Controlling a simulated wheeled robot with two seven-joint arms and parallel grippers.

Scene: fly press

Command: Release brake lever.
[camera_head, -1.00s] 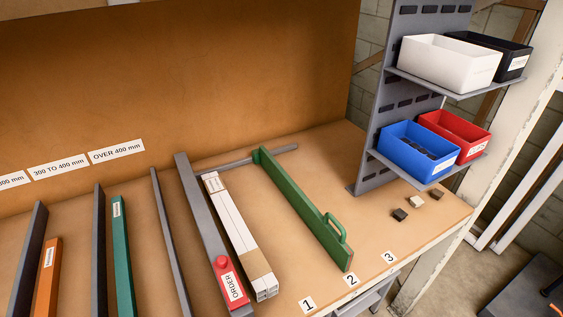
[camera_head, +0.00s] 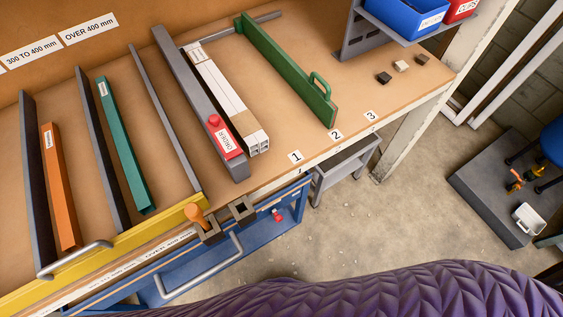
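No part is clearly recognisable as the brake lever. A small orange handle (camera_head: 196,217) stands upright by a dark bracket at the right end of the yellow rail (camera_head: 120,250), at the bench's front edge. Small orange-and-yellow parts (camera_head: 516,180) show on a dark grey platform (camera_head: 490,200) at the right; they are too small to make out. Neither of my grippers is in view.
The wooden bench (camera_head: 290,75) holds long bars between grey dividers, a white wrapped bundle (camera_head: 225,95) and a green fence (camera_head: 285,65) with a handle. A blue drawer unit (camera_head: 255,235) and grey cart (camera_head: 343,165) are below. Concrete floor (camera_head: 345,225) is open to the right.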

